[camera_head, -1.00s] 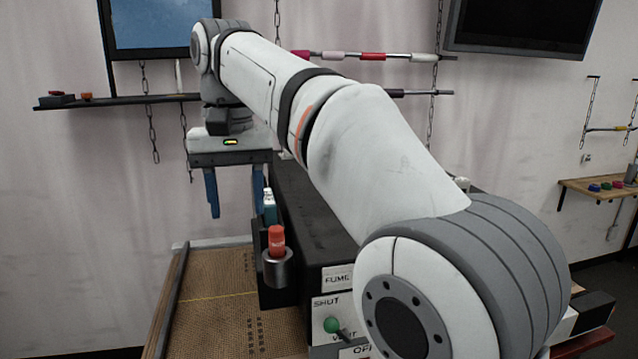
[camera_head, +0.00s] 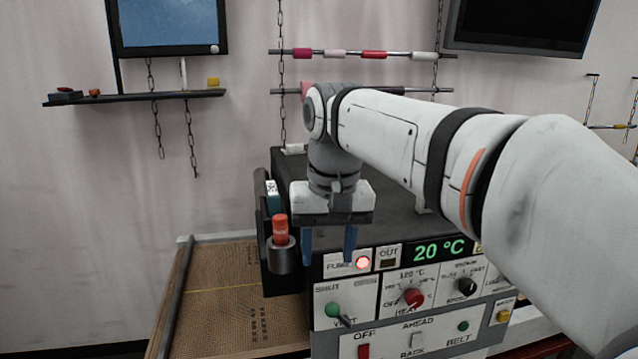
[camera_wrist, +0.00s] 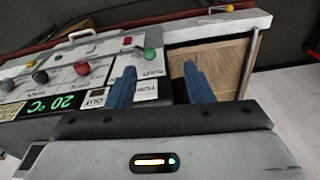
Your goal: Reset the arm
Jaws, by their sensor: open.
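My arm reaches in from the right in the head view. My gripper (camera_head: 329,244) points down with its two blue fingers apart and nothing between them. It hangs in front of the upper front edge of the black machine (camera_head: 310,172), above the panel's FUME label. In the wrist view my gripper (camera_wrist: 158,85) also shows open and empty, with the control panel (camera_wrist: 75,72) beyond it at the left. I cannot tell the exact gap between the fingers and the panel.
The panel carries a green lever (camera_head: 333,310), a red knob (camera_head: 413,298), a black knob (camera_head: 467,287) and a 20 °C display (camera_head: 440,250). A red-capped bottle (camera_head: 280,230) sits in a holder at the machine's left. A mesh belt (camera_head: 222,290) lies left, clear.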

